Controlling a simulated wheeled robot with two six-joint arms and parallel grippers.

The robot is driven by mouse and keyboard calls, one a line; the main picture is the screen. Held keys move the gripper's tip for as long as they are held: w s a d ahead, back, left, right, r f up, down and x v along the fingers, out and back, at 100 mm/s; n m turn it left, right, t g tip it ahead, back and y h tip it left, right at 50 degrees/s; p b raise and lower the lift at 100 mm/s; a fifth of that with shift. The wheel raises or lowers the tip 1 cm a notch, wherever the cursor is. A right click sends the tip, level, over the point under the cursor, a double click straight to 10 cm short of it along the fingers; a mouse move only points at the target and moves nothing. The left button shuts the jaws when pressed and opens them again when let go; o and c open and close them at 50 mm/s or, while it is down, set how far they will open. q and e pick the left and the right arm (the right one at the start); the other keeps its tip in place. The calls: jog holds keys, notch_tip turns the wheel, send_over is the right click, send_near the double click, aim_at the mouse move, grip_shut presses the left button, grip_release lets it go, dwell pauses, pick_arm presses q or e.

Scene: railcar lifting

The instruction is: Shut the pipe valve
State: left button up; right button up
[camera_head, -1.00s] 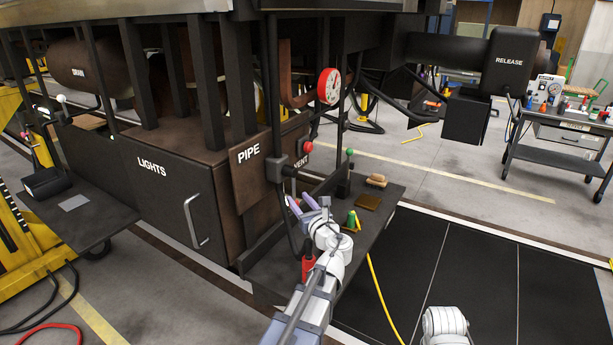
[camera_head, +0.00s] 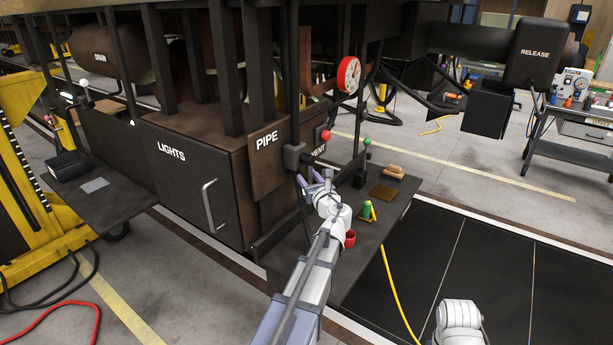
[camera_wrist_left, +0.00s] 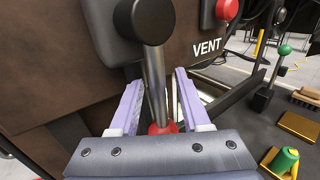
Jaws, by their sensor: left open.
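My left gripper (camera_head: 316,181) is just below the valve. In the left wrist view its lilac fingers (camera_wrist_left: 155,100) are open, one to each side of the handle, with gaps visible. Whether the handle lies fully between the fingertips is hard to tell. My right gripper is not in view.
The red VENT button (camera_wrist_left: 226,9) is close on the right. A dark shelf (camera_head: 350,270) below holds a brush (camera_head: 394,171), a green-and-yellow item (camera_head: 368,211) and a red cup (camera_head: 350,238).

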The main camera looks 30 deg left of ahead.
pick_arm(q)
jog(key=shift+c, duration=0.2)
grip_shut()
dwell(1.1)
